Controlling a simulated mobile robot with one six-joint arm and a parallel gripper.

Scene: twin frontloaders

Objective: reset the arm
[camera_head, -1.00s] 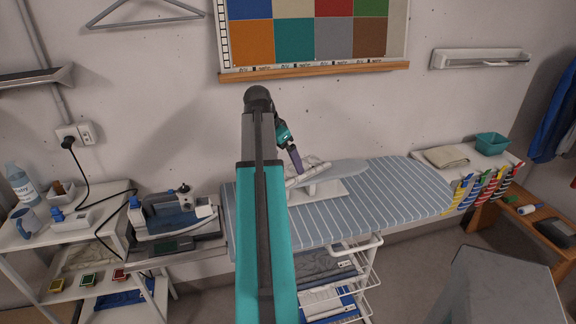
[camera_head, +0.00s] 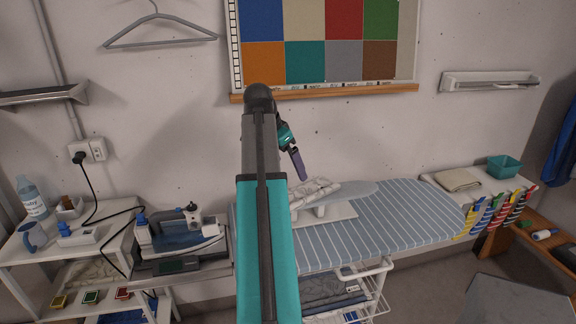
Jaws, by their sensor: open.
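My arm rises through the middle of the head view, with its teal link in front of the ironing board. My gripper (camera_head: 298,163) hangs from the arm's far end, just right of the upper link. It points down and a little right, above the left part of the striped ironing board (camera_head: 385,225). Its fingers look small from here, and I see nothing held in them. A small sleeve board (camera_head: 350,192) on a white base stands on the ironing board below the gripper, with a crumpled whitish item (camera_head: 312,192) on its left end.
A steam iron (camera_head: 182,230) stands on its rest at the board's left end. A white shelf (camera_head: 75,250) with a mug (camera_head: 32,236) and bottle (camera_head: 32,197) is at the far left. A folded cloth (camera_head: 457,180) and teal bin (camera_head: 503,166) are at right. A grey block (camera_head: 515,300) stands front right.

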